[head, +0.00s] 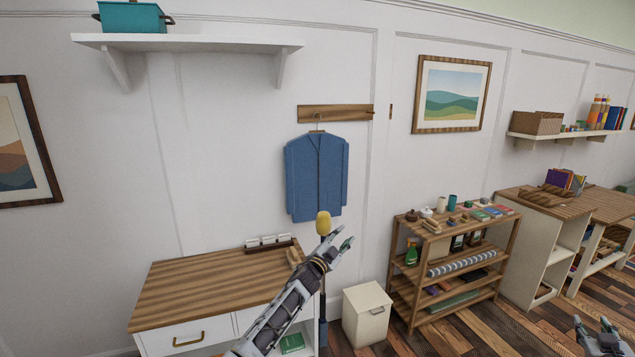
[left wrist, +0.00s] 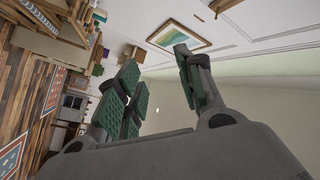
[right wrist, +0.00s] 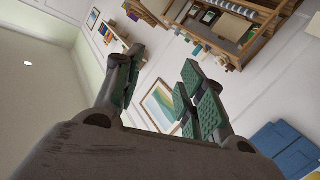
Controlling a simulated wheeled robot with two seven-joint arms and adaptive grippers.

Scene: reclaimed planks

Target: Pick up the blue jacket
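The blue jacket (head: 317,175) hangs on a hanger from a wooden rail (head: 335,113) on the white wall in the head view. Its lower part also shows at the right edge of the right wrist view (right wrist: 287,148). My left gripper (head: 344,238) is open and empty, below and right of the jacket in the head view, apart from it. Its spread fingers show in the left wrist view (left wrist: 158,75). My right gripper (head: 593,324) is at the bottom right corner of the head view, far from the jacket. Its fingers are spread and empty in the right wrist view (right wrist: 160,75).
A wooden-topped cabinet (head: 190,283) stands below left of the jacket. A yellow-topped upright thing (head: 323,223) stands just below the jacket. A white bin (head: 367,314) and a filled wooden shelf rack (head: 405,280) stand to the right. A wall shelf (head: 200,43) is upper left.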

